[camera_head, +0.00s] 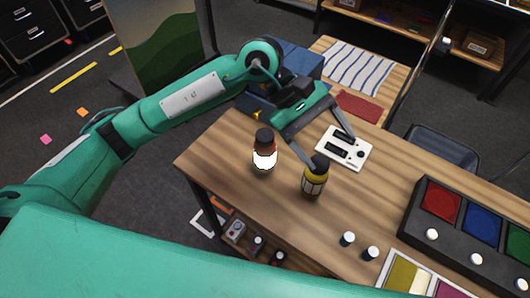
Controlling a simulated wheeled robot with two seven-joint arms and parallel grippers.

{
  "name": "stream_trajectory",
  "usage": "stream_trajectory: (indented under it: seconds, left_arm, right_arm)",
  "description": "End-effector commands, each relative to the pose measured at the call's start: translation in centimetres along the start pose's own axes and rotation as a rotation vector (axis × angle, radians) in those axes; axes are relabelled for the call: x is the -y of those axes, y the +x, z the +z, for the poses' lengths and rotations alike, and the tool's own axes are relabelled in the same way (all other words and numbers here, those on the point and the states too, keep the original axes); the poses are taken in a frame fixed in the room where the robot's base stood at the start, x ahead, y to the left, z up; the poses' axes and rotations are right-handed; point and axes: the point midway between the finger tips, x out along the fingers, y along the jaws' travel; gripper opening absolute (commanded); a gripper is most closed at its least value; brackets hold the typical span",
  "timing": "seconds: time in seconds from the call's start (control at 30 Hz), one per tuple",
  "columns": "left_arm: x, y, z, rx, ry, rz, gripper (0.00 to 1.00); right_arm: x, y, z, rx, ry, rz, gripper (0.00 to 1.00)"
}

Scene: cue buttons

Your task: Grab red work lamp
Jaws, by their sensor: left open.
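The red work lamp (264,158) seems to be the upright one with a black top, a red-brown band and a bright white lower part. It stands on the wooden table (225,165) near its left end. A similar yellow and black lamp (314,182) stands to its right and nearer to me. My left gripper (333,153) is open and empty, reaching down to the right of the red lamp. One finger ends close to the yellow lamp's top; I cannot tell if they touch. The other finger is over a white panel. My right gripper is not in view.
The white panel (355,158) with black parts lies behind the yellow lamp. A dark box with red, blue and green squares (412,224) is at the right. Two small white-topped pegs (347,239) and a colour-swatch board (395,280) are at the front edge.

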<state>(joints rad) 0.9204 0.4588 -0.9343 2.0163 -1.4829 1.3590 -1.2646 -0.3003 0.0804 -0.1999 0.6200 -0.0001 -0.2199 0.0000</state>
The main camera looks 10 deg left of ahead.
Motion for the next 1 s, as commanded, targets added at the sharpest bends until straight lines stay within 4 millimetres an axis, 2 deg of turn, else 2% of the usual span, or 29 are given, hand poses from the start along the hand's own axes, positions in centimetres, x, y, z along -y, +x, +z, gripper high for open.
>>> stream_trajectory:
  seconds: [0.03,0.1,0.2,0.33,0.47,0.57,1.0]
  left_arm:
    - [0.5,-1.2,-1.9,-0.111,0.052,-0.079,0.77]
    - [1.5,-3.0,-4.5,-0.251,0.108,-0.195,0.77]
    - [2.7,-6.1,-7.3,-0.418,0.159,-0.348,0.77]
    - [3.5,-9.8,-9.5,-0.567,0.185,-0.495,0.77]
    - [4.0,-11.7,-10.4,-0.633,0.188,-0.570,0.77]
    - [4.4,-11.7,-10.9,-0.645,0.186,-0.587,0.77]
    - [7.7,-7.0,-15.2,-0.641,0.186,-0.584,0.77]
  right_arm:
    - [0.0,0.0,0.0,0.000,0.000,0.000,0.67]
    - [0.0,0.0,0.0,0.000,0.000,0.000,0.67]
    - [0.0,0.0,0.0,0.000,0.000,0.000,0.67]
    - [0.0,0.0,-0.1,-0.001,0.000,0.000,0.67]
    - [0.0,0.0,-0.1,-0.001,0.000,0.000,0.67]
    - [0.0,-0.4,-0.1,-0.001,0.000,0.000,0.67]
    - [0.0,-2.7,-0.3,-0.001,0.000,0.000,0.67]
